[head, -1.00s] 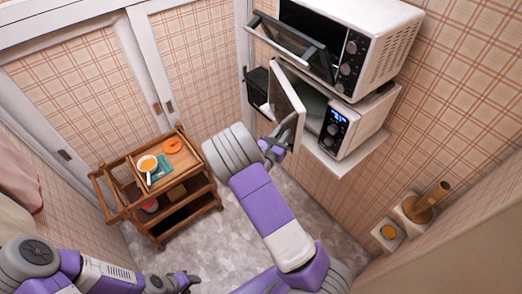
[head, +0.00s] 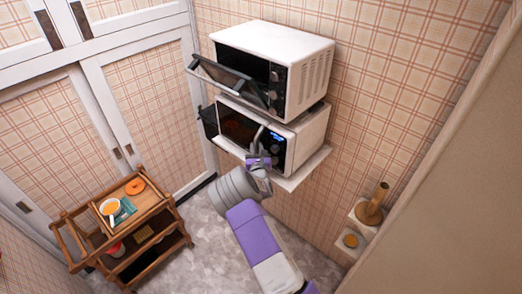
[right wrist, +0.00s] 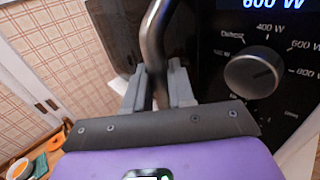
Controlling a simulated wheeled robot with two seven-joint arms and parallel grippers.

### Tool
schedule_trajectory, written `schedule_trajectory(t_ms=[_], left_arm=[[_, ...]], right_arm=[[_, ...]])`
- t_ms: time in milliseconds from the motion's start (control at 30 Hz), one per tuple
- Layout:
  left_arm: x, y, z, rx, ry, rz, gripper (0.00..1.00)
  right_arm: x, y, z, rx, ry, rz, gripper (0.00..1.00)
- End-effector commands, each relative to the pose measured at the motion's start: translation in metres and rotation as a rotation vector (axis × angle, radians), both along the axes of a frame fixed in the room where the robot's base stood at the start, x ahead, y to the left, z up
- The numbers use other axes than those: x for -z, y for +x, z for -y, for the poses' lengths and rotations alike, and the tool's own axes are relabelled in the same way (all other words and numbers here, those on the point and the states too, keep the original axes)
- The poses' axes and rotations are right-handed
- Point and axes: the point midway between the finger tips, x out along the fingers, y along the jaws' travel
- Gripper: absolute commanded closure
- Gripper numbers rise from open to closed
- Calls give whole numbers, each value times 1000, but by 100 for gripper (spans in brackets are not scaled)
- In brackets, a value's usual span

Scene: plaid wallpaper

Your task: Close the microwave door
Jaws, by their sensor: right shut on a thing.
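The microwave (head: 305,143) is the lower of two stacked appliances in the head view, white with a dark front and a lit blue display. Its dark door (head: 236,129) looks flush, or nearly flush, with the front; a small gap cannot be ruled out. My right gripper (head: 259,160) is at the door's right side, by the control panel. In the right wrist view, the fingers of my right gripper (right wrist: 160,85) are shut around the curved metal door handle (right wrist: 152,38). The control knob (right wrist: 252,73) is just right of them. My left gripper is not in view.
A white oven (head: 285,50) with its dark flap door (head: 228,78) hanging open sits above the microwave. A white shelf (head: 300,175) is below. A wooden cart (head: 75,215) with food stands left. Floor between is clear.

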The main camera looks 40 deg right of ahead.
Motion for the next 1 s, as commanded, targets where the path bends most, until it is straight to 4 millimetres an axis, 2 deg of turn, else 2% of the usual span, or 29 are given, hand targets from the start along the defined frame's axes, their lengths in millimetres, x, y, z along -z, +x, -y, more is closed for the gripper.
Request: schedule_trajectory(t_ms=[33,300,333,467,767,1000], left_arm=[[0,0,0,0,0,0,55],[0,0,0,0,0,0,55],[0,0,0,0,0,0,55],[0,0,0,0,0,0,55],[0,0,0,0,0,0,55],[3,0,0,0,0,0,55]], right_arm=[[-10,2,5,3,-14,17,100],[-11,1,8,9,-15,20,100],[-11,1,8,9,-15,20,73],[-10,1,8,10,-13,20,55],[-7,-1,7,11,-10,13,55],[-6,-21,-7,11,-8,11,55]])
